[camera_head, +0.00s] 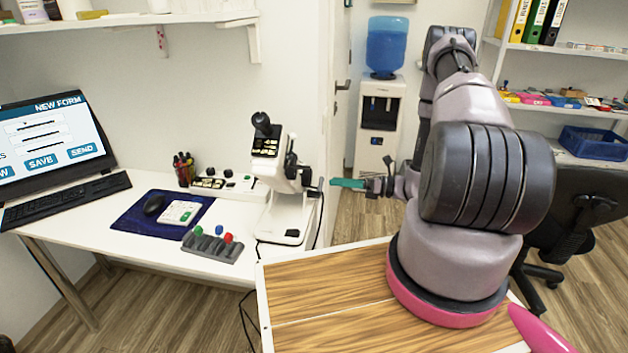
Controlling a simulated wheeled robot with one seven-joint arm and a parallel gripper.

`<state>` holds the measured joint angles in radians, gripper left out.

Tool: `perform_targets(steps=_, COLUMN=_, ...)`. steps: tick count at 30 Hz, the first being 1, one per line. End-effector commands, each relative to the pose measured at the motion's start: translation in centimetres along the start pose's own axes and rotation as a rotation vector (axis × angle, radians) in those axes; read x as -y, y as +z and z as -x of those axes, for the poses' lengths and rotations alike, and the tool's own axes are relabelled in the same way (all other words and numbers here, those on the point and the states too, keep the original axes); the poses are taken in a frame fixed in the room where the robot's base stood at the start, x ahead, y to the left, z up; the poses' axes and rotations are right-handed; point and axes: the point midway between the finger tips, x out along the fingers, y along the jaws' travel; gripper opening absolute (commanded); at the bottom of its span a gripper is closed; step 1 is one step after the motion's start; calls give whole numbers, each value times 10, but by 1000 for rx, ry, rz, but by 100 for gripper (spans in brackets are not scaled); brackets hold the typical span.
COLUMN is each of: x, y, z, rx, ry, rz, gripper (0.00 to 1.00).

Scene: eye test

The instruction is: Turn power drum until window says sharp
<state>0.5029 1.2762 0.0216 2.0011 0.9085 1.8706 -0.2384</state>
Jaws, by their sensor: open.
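A white eye-test instrument (288,205) stands upright at the right end of the white desk. It has a black knob-like top (262,124), a dark panel with small pale markings (267,147) and black round parts on its right side (292,168). I cannot tell which part is the power drum, and no window wording is readable. My gripper (334,183) has teal fingers and points left, just right of the instrument's black side parts. It appears empty; whether it touches them is unclear. The gap between its fingers is hard to see from here.
A white control box (228,186) stands behind the instrument's left. A grey rack with coloured knobs (212,246), a blue mat (133,222), a pen cup (184,169) and a laptop (55,150) are further left. A wood-topped surface (330,290) lies in front.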

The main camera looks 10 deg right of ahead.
Motion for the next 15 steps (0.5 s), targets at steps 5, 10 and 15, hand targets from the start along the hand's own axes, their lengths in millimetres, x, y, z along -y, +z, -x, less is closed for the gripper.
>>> perform_targets(steps=5, x=-1, y=0, z=-37, rx=-3, ry=5, rz=1, gripper=100)
perform_targets(steps=10, x=-1, y=0, z=-64, rx=-3, ry=3, rz=2, gripper=100)
perform_targets(steps=15, x=0, y=0, z=-79, rx=-2, ry=2, rz=2, gripper=100)
